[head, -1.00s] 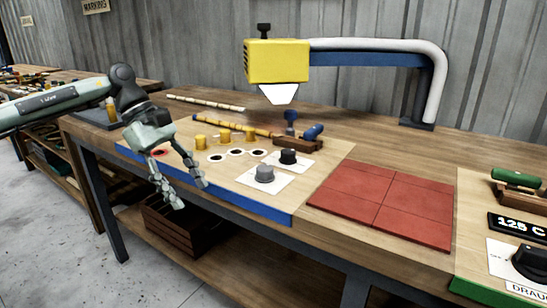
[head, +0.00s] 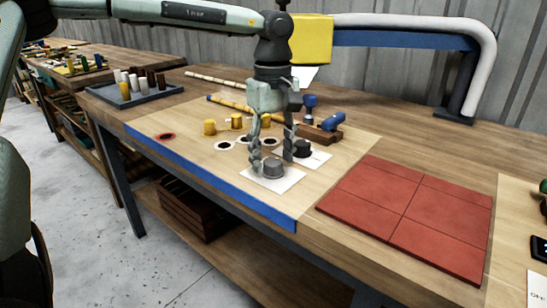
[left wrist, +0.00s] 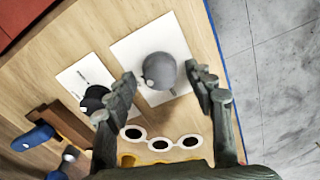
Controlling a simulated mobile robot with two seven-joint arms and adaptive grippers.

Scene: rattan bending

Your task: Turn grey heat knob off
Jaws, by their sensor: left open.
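The grey heat knob (head: 273,168) sits on a white card near the blue front edge of the light wood board. It also shows in the left wrist view (left wrist: 159,70), round and grey with a small white mark on its side. My left gripper (head: 271,166) points down over the card with its fingers apart. In the left wrist view the grey knob lies ahead of and between the open fingertips (left wrist: 165,78); I cannot tell whether they touch it. A black knob (head: 303,148) on a second white card stands just behind, close to one finger. My right gripper is not in view.
Yellow pegs (head: 209,127) and white-ringed holes stand left of the knobs. A blue-handled tool on a brown block (head: 325,131) lies behind. Red tiles (head: 410,215) cover the right. A yellow lamp head (head: 311,42) hangs behind my arm.

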